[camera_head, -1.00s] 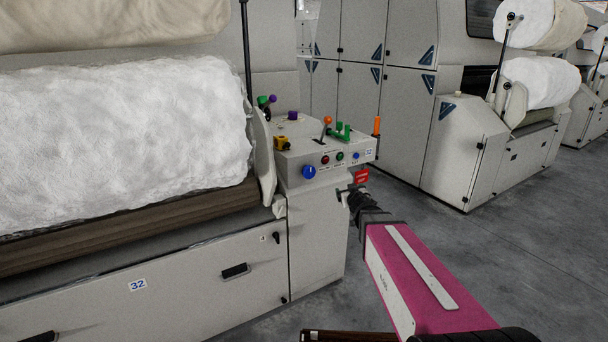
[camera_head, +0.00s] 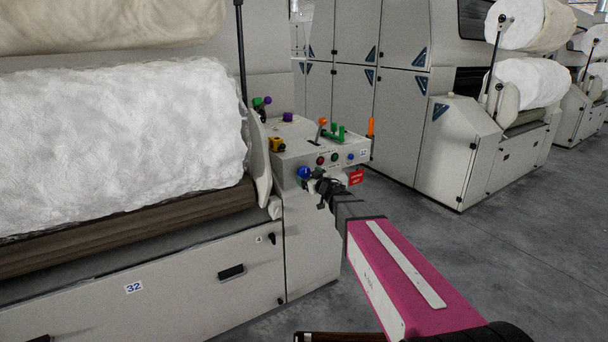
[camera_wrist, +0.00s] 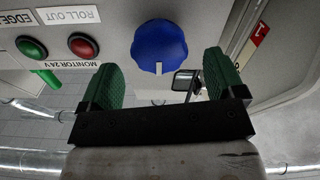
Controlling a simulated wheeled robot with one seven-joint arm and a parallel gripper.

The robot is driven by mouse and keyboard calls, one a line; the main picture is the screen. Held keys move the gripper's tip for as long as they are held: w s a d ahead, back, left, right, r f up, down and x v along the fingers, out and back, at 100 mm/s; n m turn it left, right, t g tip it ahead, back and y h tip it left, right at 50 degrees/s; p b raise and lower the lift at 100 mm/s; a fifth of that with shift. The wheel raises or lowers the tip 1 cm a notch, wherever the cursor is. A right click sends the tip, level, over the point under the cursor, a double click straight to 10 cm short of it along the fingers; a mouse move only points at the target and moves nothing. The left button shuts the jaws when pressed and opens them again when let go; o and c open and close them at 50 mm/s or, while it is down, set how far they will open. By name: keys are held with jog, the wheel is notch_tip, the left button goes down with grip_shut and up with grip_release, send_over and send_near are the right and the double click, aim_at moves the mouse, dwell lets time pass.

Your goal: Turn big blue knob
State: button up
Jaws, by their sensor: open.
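The big blue knob (camera_head: 304,172) is on the front face of the grey control box, at its left end. In the wrist view the blue knob (camera_wrist: 160,46) has a scalloped edge and a white pointer mark toward the bottom of the picture. My gripper (camera_head: 313,180) is close to the knob, just right of and below it in the head view. In the wrist view my gripper (camera_wrist: 163,75) has two green fingers spread apart. The knob shows just above and between the fingertips. Nothing is held, and I cannot tell exactly how much depth separates fingers and knob.
A red button (camera_wrist: 83,46) and a green button (camera_wrist: 32,48) sit beside the knob on the panel. An orange-topped lever (camera_head: 322,123) and green handles (camera_head: 337,131) stand on top. A red sign (camera_head: 356,177) hangs at the box's lower right. Open floor lies right.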

aim_at(305, 174)
jog(key=x, duration=0.4)
jog(key=shift+w, duration=0.1)
jog(key=shift+c, duration=0.3)
jog(key=c, duration=0.9)
jog(key=shift+o, duration=0.2)
jog(key=shift+n, duration=0.4)
jog(key=n, duration=0.3)
jog(key=shift+a+n, duration=0.1)
jog(key=shift+n, duration=0.3)
jog(key=n, duration=0.4)
jog(key=shift+f, duration=0.1)
